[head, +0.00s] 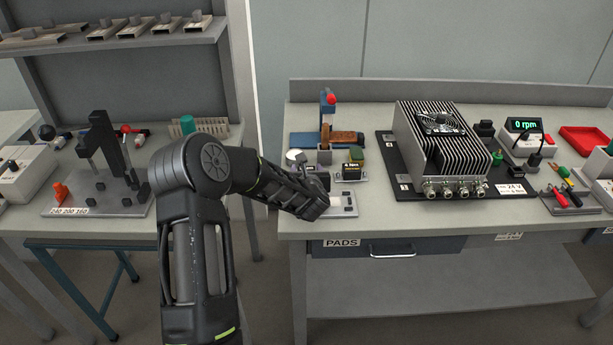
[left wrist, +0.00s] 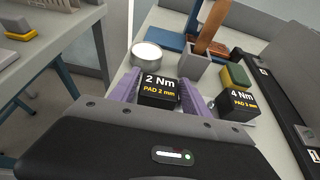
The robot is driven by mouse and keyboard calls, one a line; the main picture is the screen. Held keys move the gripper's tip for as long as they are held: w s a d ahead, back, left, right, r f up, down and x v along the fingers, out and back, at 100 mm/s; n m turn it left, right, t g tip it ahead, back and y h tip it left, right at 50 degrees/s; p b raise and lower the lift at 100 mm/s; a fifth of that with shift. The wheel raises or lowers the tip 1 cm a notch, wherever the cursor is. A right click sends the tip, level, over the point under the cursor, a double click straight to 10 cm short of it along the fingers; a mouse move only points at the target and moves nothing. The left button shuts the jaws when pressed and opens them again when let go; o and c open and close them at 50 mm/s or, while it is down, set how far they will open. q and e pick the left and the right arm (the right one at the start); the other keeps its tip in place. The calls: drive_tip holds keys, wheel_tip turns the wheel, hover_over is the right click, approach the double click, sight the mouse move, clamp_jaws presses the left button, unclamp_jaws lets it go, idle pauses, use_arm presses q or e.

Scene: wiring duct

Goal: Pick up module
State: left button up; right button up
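The finned metal module (head: 436,142) with a fan on top stands on a black plate at the middle of the right bench. It has several round connectors along its front edge. My left gripper (head: 322,178) is left of it, low over the bench near the front edge. In the left wrist view the purple fingers (left wrist: 160,82) are apart, open. A black block marked 2 Nm, PAD 2 mm (left wrist: 159,92) shows between them; I cannot tell whether they touch it. My right gripper is not in view.
A round white-topped item (left wrist: 147,55) and a grey holder (left wrist: 194,70) stand behind. A speed display (head: 523,125) and red tray (head: 583,140) are at the right.

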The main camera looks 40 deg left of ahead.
use_arm(q)
clamp_jaws()
idle(0.3)
drive_tip(key=shift+r, duration=0.1)
wheel_tip(320, 180, up, 10)
drive_tip(key=shift+f+b, duration=0.1)
drive_tip(key=shift+b, duration=0.45)
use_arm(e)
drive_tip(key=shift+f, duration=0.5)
